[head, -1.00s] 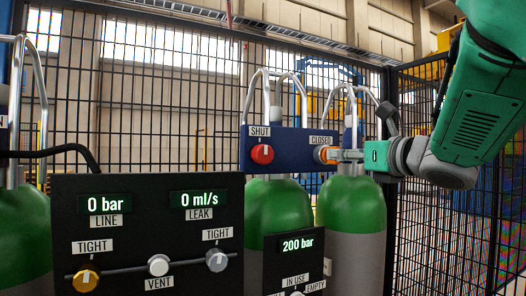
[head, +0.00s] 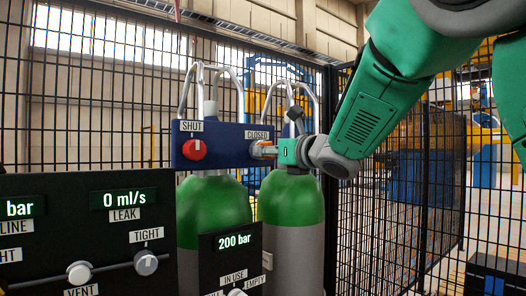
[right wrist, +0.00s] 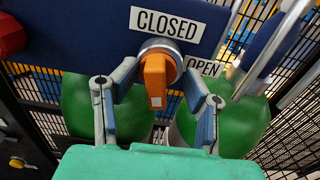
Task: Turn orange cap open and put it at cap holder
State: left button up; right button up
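The orange cap (right wrist: 155,80) sits on a round metal collar on the blue panel (head: 222,154), under the CLOSED label (right wrist: 168,23). Its grip bar points down in the right wrist view. An OPEN label (right wrist: 205,68) is to its lower right. In the head view the orange cap (head: 257,150) is partly hidden by my right gripper (head: 270,151). In the right wrist view my right gripper (right wrist: 160,80) is open, one finger on each side of the cap, with visible gaps beside the bar. My left gripper is not in view. I cannot identify a cap holder.
A red SHUT knob (head: 194,150) is on the same panel, left of the cap. Green cylinders (head: 290,205) stand below. A black gauge panel (head: 110,240) and a 200 bar box (head: 235,262) stand in front. Mesh fencing (head: 400,200) encloses the back and right.

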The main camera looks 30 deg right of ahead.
jog(key=shift+d+f, duration=0.1)
jog(key=shift+d, duration=0.25)
jog(key=c, duration=0.7)
jog(key=shift+s, duration=0.1)
grip_shut()
jog(key=shift+a, duration=0.6)
jog(key=shift+d+n+b, duration=0.4)
jog(key=shift+n+b, duration=0.4)
jog(key=shift+b, duration=0.45)
jog(key=shift+a+n+b, duration=0.2)
jog(key=shift+n+b, duration=0.5)
jog(key=shift+b, duration=0.3)
jog(key=n+b, duration=0.2)
jog(key=b, duration=0.1)
jog(key=shift+d, duration=0.1)
pick_arm(q)
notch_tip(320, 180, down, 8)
jog(key=shift+b, duration=0.35)
pick_arm(e)
jog(key=shift+n, duration=0.5)
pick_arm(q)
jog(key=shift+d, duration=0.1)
